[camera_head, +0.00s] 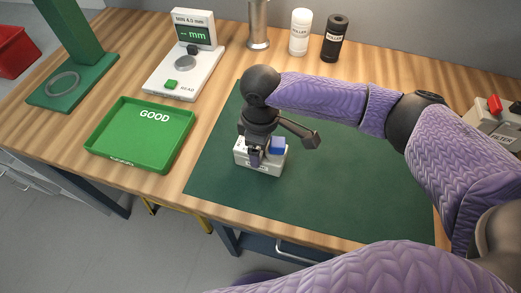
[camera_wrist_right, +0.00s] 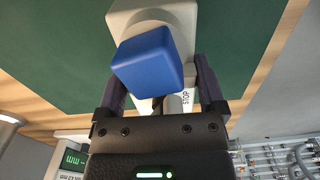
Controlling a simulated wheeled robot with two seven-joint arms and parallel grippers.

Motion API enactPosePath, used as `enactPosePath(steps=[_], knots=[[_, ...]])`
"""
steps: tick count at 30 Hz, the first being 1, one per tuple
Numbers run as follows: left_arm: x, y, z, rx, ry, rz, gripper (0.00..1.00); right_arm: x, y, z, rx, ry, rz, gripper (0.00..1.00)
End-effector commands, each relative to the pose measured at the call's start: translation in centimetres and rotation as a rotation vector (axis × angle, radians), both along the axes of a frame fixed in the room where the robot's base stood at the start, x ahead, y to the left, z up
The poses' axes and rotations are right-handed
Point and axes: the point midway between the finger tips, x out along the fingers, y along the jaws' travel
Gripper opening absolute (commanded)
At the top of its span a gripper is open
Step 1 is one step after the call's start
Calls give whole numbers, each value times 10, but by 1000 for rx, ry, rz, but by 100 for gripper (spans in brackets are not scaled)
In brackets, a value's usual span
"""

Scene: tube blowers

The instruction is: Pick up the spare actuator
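A small cream-white unit (camera_head: 274,168) with a blue block (camera_head: 277,145) on top stands on the green mat (camera_head: 335,180). I cannot tell for sure whether this is the spare actuator; no other label shows it. My right gripper (camera_head: 254,156) points down at the unit's left part, one finger in front of its near face. In the right wrist view, my right gripper's (camera_wrist_right: 162,80) fingers stand wide apart on either side, with the blue block (camera_wrist_right: 148,60) and part of the cream unit (camera_wrist_right: 145,14) between them. The blue block hides the contact there. My left gripper is out of view.
A green GOOD tray (camera_head: 140,135) lies left of the mat. A white gauge (camera_head: 185,70), green stand (camera_head: 75,75), metal cylinder (camera_head: 259,25), white bottle (camera_head: 300,32) and black bottle (camera_head: 334,38) stand behind. A box with a red switch (camera_head: 495,115) is far right.

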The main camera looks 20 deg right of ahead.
Motion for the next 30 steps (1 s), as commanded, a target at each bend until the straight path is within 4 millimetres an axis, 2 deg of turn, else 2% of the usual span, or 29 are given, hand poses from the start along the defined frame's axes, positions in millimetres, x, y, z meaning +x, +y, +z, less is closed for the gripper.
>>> enactPosePath(steps=[1,6,7,14,17,24,27,30], knots=[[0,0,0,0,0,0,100,0,0,0,0,0,0,41],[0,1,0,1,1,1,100,0,0,0,1,-1,0,5],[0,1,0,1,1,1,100,0,0,0,1,-1,0,0],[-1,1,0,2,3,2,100,1,0,1,1,-2,0,0],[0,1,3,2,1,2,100,1,0,7,2,-3,0,0],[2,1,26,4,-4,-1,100,1,1,68,4,-7,1,0],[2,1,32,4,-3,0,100,1,1,88,3,-5,0,0],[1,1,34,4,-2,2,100,1,0,99,1,-3,-1,0]])
